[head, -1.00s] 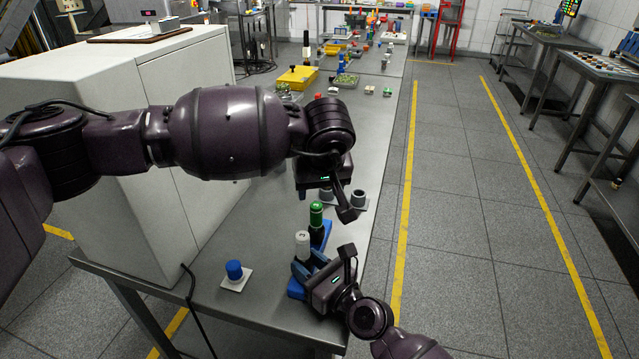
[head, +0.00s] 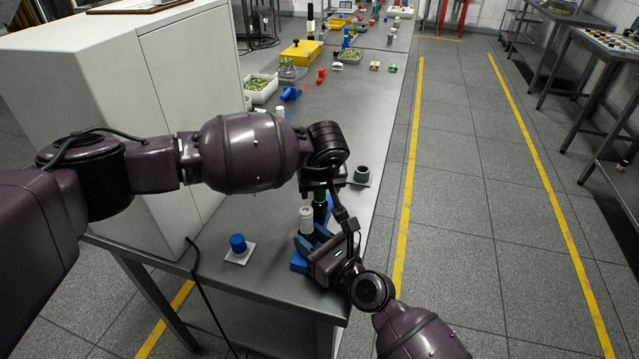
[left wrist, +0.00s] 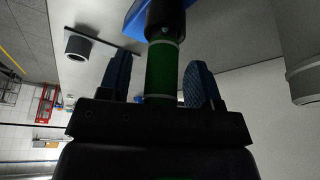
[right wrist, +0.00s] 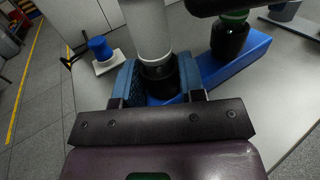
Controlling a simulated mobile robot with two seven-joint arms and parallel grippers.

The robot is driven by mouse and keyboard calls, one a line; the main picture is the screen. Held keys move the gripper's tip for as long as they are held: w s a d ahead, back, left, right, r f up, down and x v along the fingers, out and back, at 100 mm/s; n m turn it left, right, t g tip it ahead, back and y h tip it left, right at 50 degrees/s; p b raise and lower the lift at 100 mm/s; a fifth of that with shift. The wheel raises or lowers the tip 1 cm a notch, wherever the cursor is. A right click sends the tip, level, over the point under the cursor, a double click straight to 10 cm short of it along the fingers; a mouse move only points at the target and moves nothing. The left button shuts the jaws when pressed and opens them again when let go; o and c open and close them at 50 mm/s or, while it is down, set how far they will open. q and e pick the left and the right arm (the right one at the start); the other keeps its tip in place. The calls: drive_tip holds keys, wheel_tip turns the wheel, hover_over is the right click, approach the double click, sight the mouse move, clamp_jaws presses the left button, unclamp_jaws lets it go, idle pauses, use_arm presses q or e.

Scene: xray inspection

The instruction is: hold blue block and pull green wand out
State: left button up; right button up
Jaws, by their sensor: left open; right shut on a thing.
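The blue block (head: 299,263) lies on the metal table near its front right corner. In the right wrist view it runs (right wrist: 240,55) to the upper right. A white wand (head: 306,220) stands upright at its near end. The green wand (left wrist: 165,75) stands at its far end in a dark socket. My right gripper (right wrist: 158,78) is shut around the black socket at the white wand's foot, low against the block. My left gripper (left wrist: 159,82) is open, with the green wand between its fingers and gaps visible on both sides. The left arm partly hides the green wand in the head view.
A blue-capped piece (head: 238,244) on a white plate stands left of the block. A grey cup-like holder (head: 361,174) stands behind, near the right table edge. A white cabinet (head: 180,70) takes up the left side. Trays and small objects lie further back.

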use_arm(q)
clamp_jaws()
idle(0.5)
drive_tip(key=shift+r, duration=0.25)
idle(0.9)
